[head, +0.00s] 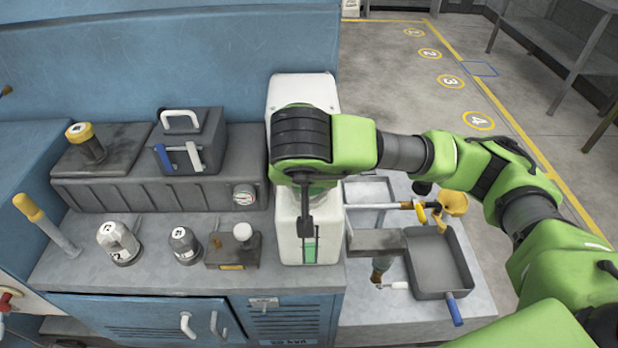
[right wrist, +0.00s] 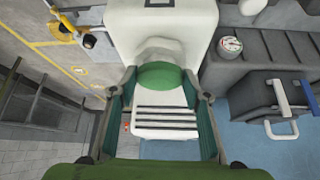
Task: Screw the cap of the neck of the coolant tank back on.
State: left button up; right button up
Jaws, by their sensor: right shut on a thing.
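The white coolant tank (head: 290,90) stands upright at the right end of the blue cabinet top, with a green level window (head: 309,250) low on its front. In the right wrist view its white body (right wrist: 120,18) fills the top middle. My right gripper (head: 308,192) is over the tank's top and hides most of the neck. In the right wrist view my right gripper (right wrist: 160,82) has its fingers on both sides of the green cap (right wrist: 160,75) and is shut on it. I cannot tell whether the cap touches the neck. My left gripper is not in view.
A grey reservoir (head: 150,193) with a gauge (head: 244,195) and a yellow-capped filler (head: 86,143) is left of the tank. Numbered canisters (head: 118,243) stand in front. A grey pan (head: 437,262) and yellow-ended tool (head: 452,204) lie to the right.

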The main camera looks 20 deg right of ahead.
jog(key=shift+a+r+m+h+p, duration=0.1)
jog(key=shift+r+m+h+p, duration=0.2)
jog(key=shift+m+p, duration=0.55)
jog(key=shift+w+p, duration=0.1)
jog(key=shift+p, duration=0.4)
jog(key=m+g+h+p, duration=0.1)
jog(key=m+p, duration=0.1)
jog(key=p, duration=0.1)
jog(key=shift+a+m+h, duration=0.1)
jog(key=shift+m+h, duration=0.2)
jog(key=shift+m, duration=0.05)
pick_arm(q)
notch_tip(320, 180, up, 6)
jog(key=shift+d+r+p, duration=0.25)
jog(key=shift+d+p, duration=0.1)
pick_arm(e)
jog(key=shift+f+m+g, duration=0.3)
jog(key=shift+m, duration=0.1)
